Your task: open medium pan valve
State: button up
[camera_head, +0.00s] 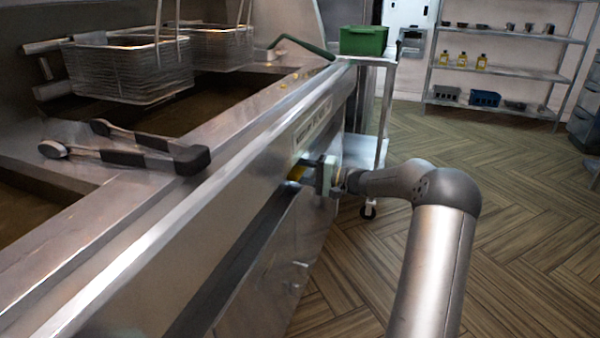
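My gripper (312,174) is at the steel front panel of the fryer (262,178), at the end of my arm, which reaches in from the lower right. A small yellow part (296,173), possibly the valve handle, shows at the gripper's left side, close to the fingers. The gripper body hides much of this spot. I cannot tell whether the fingers touch or hold the yellow part, or how far they are open. No other valve can be clearly made out.
Black-handled tongs (140,150) lie across the fryer's top edge. Wire baskets (128,68) hang over the vats. A cart with a green bin (363,40) stands beyond the fryer. Shelving (505,70) is at the back. The floor on the right is clear.

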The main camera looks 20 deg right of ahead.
grip_shut()
jog(key=shift+r+m+p, duration=0.15)
jog(key=shift+m+p, duration=0.15)
jog(key=shift+p, duration=0.25)
jog(key=m+p, duration=0.2)
jog(key=p, duration=0.1)
jog(key=shift+r+m+p, duration=0.15)
jog(key=shift+m+p, duration=0.15)
jog(key=shift+p, duration=0.1)
jog(key=m+p, duration=0.5)
jog(key=p, duration=0.1)
jog(key=shift+m, duration=0.3)
jog(key=m+p, duration=0.5)
jog(key=shift+f+m+p, duration=0.15)
jog(key=shift+m+p, duration=0.6)
jog(key=shift+m, duration=0.25)
jog(key=shift+f+m+p, duration=0.15)
jog(key=shift+m+p, duration=0.55)
jog(key=shift+m, duration=0.3)
